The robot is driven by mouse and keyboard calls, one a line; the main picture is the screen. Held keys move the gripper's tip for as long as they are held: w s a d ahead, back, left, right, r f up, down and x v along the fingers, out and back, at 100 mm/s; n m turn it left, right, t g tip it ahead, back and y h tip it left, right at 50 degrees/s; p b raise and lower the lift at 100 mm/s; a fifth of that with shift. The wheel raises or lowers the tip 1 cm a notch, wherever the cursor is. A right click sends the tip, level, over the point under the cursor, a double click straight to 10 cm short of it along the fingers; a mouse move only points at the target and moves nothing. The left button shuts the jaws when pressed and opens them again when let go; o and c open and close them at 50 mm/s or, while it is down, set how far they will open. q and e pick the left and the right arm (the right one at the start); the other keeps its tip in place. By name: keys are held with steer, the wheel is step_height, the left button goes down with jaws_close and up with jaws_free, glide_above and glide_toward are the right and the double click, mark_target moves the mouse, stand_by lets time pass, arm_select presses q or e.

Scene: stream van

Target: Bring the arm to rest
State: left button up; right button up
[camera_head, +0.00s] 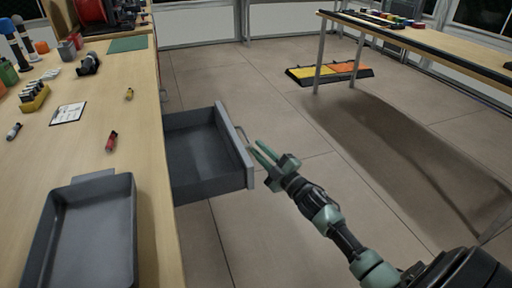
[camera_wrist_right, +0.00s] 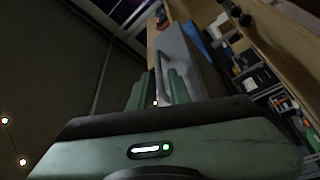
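My right gripper (camera_head: 257,149) is at the front of a pulled-out grey drawer (camera_head: 235,150), close to its handle (camera_head: 243,134). In the right wrist view its two green fingers (camera_wrist_right: 160,92) stand apart, so it is open. The drawer handle (camera_wrist_right: 158,72) shows in line with the gap between the fingers. I cannot tell whether the fingers touch it. The drawer looks empty inside. The right arm reaches in from the lower right of the head view. My left gripper is not in view.
A wooden workbench (camera_head: 150,200) on the left carries a grey tray (camera_head: 127,240), a red-and-black item (camera_head: 111,141), a clipboard (camera_head: 68,113) and several tools. A second table (camera_head: 440,52) stands at the back right. Yellow-orange floor pieces (camera_head: 330,72) lie beyond. The floor between is open.

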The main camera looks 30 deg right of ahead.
steer(key=shift+f, duration=0.1)
